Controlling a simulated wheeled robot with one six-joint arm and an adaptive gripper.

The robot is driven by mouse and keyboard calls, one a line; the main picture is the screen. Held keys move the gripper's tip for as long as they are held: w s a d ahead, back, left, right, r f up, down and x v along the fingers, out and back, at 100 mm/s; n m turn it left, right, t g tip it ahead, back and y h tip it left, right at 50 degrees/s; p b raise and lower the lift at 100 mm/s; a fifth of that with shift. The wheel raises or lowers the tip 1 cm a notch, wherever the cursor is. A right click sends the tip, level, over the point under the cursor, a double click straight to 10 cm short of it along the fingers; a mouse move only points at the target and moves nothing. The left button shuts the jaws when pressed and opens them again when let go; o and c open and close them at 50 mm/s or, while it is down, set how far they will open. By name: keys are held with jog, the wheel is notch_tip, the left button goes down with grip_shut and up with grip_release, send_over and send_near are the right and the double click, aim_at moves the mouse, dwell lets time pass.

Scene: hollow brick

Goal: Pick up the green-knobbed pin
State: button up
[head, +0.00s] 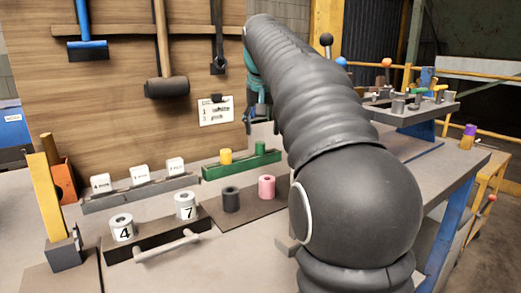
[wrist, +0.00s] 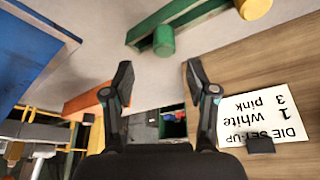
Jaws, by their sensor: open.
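A green cylindrical knob (head: 260,148) stands at the right end of a green rack (head: 240,166), with a yellow knob (head: 225,156) to its left. In the wrist view the green knob (wrist: 163,40) shows beyond my open fingers, on the rack (wrist: 150,22); the yellow knob (wrist: 253,8) is at the top edge. Any pin shaft below the green knob is hidden. My gripper (wrist: 158,85) is open and empty, apart from the green knob. In the head view my gripper (head: 262,122) is above and behind the rack, partly hidden by my arm.
Numbered white rolls (head: 122,227), a black roll (head: 231,199) and a pink roll (head: 267,186) stand in front. White labelled blocks (head: 140,173) line a grey rack. A fixture (head: 410,108) with coloured parts is far right.

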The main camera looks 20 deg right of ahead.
aim_at(260, 142)
jog(key=shift+a+x, duration=0.15)
jog(key=shift+x, duration=1.3)
jog(key=shift+a+x, duration=0.2)
jog(key=shift+x, duration=1.2)
grip_shut()
